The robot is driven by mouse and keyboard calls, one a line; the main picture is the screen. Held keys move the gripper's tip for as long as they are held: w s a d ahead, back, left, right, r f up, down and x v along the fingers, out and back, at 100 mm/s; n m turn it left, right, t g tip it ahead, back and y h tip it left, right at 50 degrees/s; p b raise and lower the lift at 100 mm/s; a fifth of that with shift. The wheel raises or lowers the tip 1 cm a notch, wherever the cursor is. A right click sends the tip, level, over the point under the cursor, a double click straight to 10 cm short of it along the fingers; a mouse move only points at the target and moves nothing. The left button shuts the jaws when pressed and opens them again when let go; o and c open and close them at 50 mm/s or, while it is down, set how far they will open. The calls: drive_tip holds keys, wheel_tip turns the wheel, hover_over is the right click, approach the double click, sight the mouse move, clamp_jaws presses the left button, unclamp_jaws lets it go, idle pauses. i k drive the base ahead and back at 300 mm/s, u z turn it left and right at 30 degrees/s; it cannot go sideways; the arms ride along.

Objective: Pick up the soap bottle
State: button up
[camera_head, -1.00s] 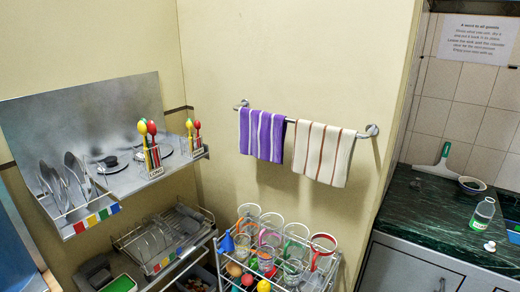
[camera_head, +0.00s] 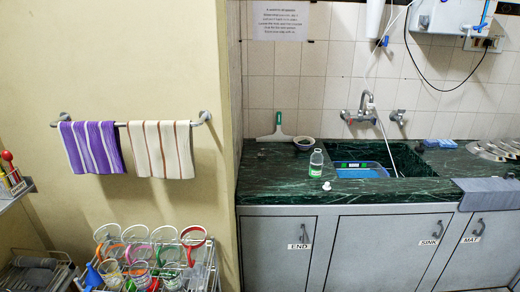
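A clear bottle with a green label, which looks like the soap bottle (camera_head: 316,164), stands upright on the dark green marble counter (camera_head: 275,188), left of the sink basin. A small white piece, perhaps its cap (camera_head: 326,186), lies on the counter in front of it. My gripper is not in view, so I cannot see where it is relative to the bottle.
A wall end (camera_head: 231,150) borders the counter's left. A rack of mugs (camera_head: 150,262) stands at lower left. A grey mat (camera_head: 488,194) hangs over the front edge at right.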

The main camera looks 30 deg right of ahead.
sight(317, 158)
drive_tip(key=z, duration=4.3)
drive_tip(key=i, duration=0.1)
drive_tip(key=u, duration=2.85)
drive_tip(key=k, duration=0.7)
drive_tip(key=z, duration=0.5)
drive_tip(key=i, duration=1.7)
drive_tip(key=u, duration=0.2)
